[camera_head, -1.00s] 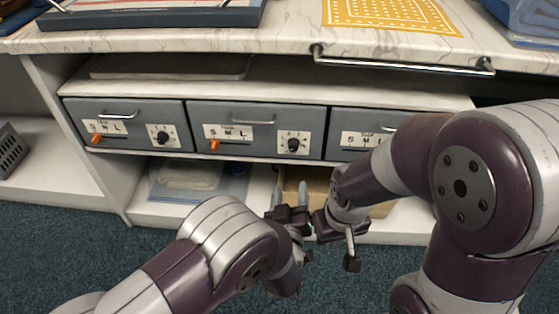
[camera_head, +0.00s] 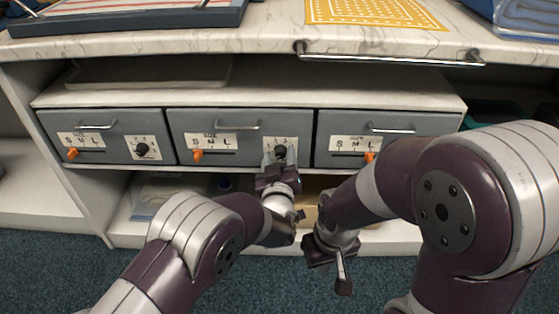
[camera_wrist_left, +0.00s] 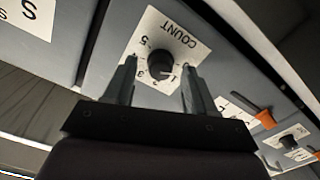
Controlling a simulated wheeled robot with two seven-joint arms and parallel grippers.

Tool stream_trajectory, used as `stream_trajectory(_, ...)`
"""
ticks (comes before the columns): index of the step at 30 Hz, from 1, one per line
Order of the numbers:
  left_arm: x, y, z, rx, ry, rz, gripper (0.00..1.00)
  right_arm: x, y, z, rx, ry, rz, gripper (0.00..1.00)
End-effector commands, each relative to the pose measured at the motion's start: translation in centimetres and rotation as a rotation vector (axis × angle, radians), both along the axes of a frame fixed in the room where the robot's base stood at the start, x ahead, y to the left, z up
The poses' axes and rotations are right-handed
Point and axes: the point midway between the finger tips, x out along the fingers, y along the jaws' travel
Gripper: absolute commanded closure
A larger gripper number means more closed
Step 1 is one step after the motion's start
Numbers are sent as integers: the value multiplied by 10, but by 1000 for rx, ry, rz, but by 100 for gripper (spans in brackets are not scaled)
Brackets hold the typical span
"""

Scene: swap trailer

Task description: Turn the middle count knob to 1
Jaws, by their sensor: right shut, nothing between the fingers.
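The middle drawer (camera_head: 190,122) is grey and shut. Its black count knob (camera_head: 280,151) sits on a white dial plate at the drawer's right side. In the left wrist view the round black knob (camera_wrist_left: 160,64) is on the plate marked COUNT (camera_wrist_left: 181,38), which appears rotated. The setting of its pointer is too small to read surely. My left gripper (camera_head: 279,162) is open, with one finger on each side of the knob in the wrist view (camera_wrist_left: 159,70); contact is not clear. My right gripper (camera_head: 333,268) is shut and empty, low in front of the shelf.
A left drawer (camera_head: 110,119) and a right drawer (camera_head: 345,122) flank the middle one, with similar controls. An orange size slider (camera_head: 198,155) is left of the knob. The counter above has a metal rail (camera_head: 390,58). My right arm hides part of the right drawer.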

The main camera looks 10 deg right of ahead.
Motion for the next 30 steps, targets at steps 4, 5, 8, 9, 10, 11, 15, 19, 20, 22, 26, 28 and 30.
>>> stream_trajectory(4,0,0,0,0,0,0,90,0,0,0,0,0,0,100)
stream_trajectory(5,0,0,0,0,0,0,100,0,0,0,0,0,0,100)
stream_trajectory(8,0,0,0,0,0,0,100,0,0,0,0,0,0,100)
stream_trajectory(9,0,0,0,1,0,0,100,0,0,0,0,0,0,100)
stream_trajectory(10,0,0,0,3,0,0,100,0,0,1,0,0,0,100)
stream_trajectory(11,0,0,0,6,-1,0,100,0,0,1,0,0,0,100)
stream_trajectory(15,-1,0,1,37,-8,0,100,0,0,7,0,0,0,100)
stream_trajectory(19,-1,0,3,100,-25,0,100,0,0,17,0,0,0,100)
stream_trajectory(20,-1,0,4,119,-32,0,100,0,0,20,0,0,0,100)
stream_trajectory(22,-1,0,4,168,-46,0,100,0,0,26,0,0,0,100)
stream_trajectory(26,-1,-1,4,274,-75,0,100,0,0,39,0,0,0,100)
stream_trajectory(28,-1,-1,4,332,-92,0,100,0,0,46,0,0,0,100)
stream_trajectory(30,-1,-1,4,390,-109,0,100,0,0,51,0,0,0,100)
